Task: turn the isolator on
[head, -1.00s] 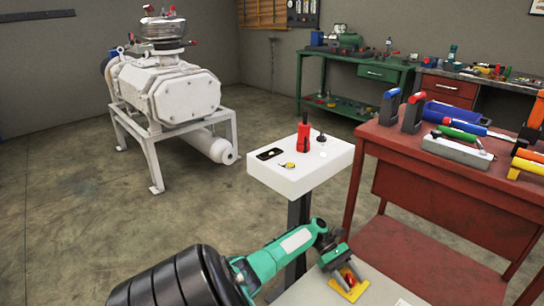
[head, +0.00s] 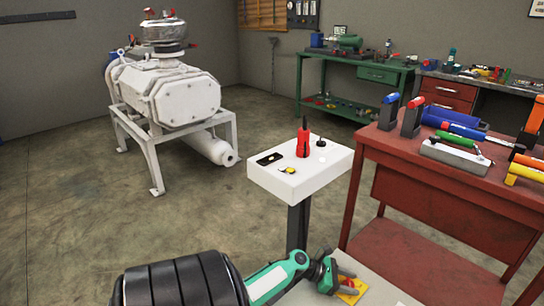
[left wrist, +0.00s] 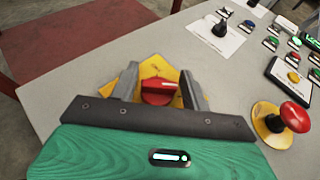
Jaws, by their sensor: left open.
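The isolator is a red rotary knob (left wrist: 159,91) on a yellow plate (left wrist: 160,67) on a light grey panel. In the left wrist view the knob sits between the two open fingers of my left gripper (left wrist: 157,88), with gaps at its sides. In the head view my left gripper (head: 341,273) is at the bottom, over the yellow plate (head: 352,289), which it partly hides. My right gripper is not in view.
A red emergency button (left wrist: 294,116) on a yellow base stands to the right on the panel (left wrist: 225,85), with several small buttons beyond. A white pedestal (head: 300,180) and a red workbench (head: 430,195) with tools stand beyond.

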